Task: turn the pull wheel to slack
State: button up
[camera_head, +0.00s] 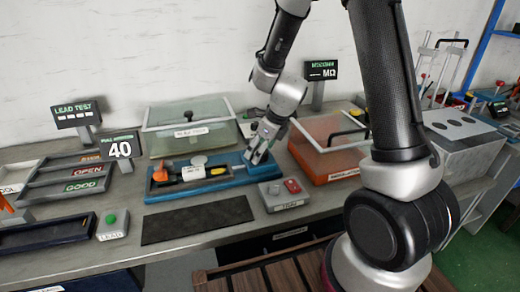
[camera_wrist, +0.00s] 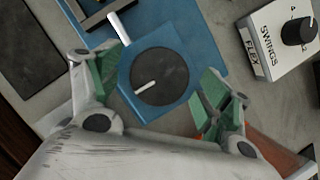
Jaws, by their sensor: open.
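The pull wheel (camera_wrist: 168,72) is a dark round disc with a white mark, on a blue block in the wrist view. The mark points to the lower left. A short pale bar (camera_wrist: 120,30) sticks out at the block's upper left. My gripper (camera_wrist: 160,92) is open, with one green-padded finger on each side of the block. I cannot tell whether the pads touch it. In the head view my gripper (camera_head: 258,156) is at the right end of the blue fixture (camera_head: 220,184) and hides the wheel. The pull display (camera_head: 120,149) reads 40.
A white box (camera_wrist: 275,50) labelled SWINGS and FLEX, with a black knob, is close on the right. An orange bin (camera_head: 325,162) stands right of the fixture. A grey button box (camera_head: 283,197) and a black mat (camera_head: 198,220) lie in front. A lidded clear bin (camera_head: 190,132) stands behind.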

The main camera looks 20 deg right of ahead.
jog(key=shift+c, duration=0.4)
jog(key=c, duration=0.9)
jog(key=shift+c, duration=0.2)
